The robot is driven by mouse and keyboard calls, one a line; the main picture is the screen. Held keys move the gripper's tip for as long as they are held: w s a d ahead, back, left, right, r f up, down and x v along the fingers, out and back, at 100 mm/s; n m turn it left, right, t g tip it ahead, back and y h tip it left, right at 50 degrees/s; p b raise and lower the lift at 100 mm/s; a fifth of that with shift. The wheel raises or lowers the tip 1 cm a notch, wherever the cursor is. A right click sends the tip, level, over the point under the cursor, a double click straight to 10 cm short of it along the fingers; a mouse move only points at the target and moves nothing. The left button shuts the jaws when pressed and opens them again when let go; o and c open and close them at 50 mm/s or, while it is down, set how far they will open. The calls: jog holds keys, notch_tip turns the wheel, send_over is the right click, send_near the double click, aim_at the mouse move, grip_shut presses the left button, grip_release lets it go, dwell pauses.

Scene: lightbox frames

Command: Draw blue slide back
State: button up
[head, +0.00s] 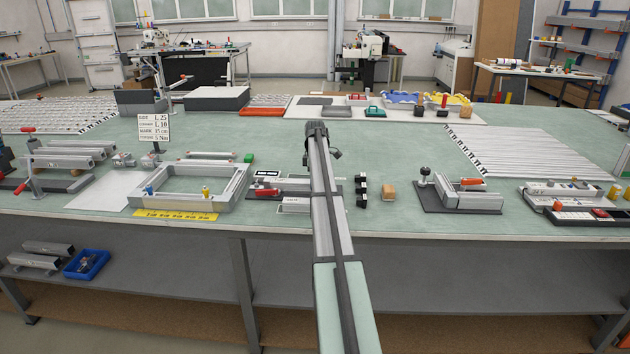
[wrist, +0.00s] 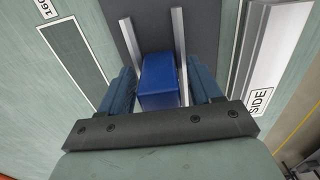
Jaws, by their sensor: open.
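The blue slide (wrist: 160,82) is a blue block in the wrist view. It sits between two thin silver rails (wrist: 180,45) on a dark plate (wrist: 206,32). My gripper (wrist: 163,85) is open, with one teal finger to the left and one to the right of the blue slide. Small gaps seem to show beside the block; whether a finger touches it I cannot tell. In the head view my arm covers the middle of the bench, and neither the blue slide nor my fingertips can be made out there.
Left of my arm stand a grey frame (head: 190,205) and a sign (head: 154,128). To the right are small black blocks (head: 361,190), a tan block (head: 389,191) and a clamp fixture (head: 462,194). In the wrist view a bar labelled SIDE (wrist: 262,95) lies right of my gripper.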

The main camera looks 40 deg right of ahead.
jog(key=shift+c, duration=0.2)
grip_shut()
jog(key=s+d, duration=0.6)
jog(key=shift+s+d, duration=0.2)
dwell(0.3)
jog(key=shift+c, duration=1.1)
grip_release()
jog(key=shift+s, duration=0.1)
jog(key=shift+o, duration=1.3)
notch_tip(320, 180, up, 14)
jog(key=shift+f, duration=0.15)
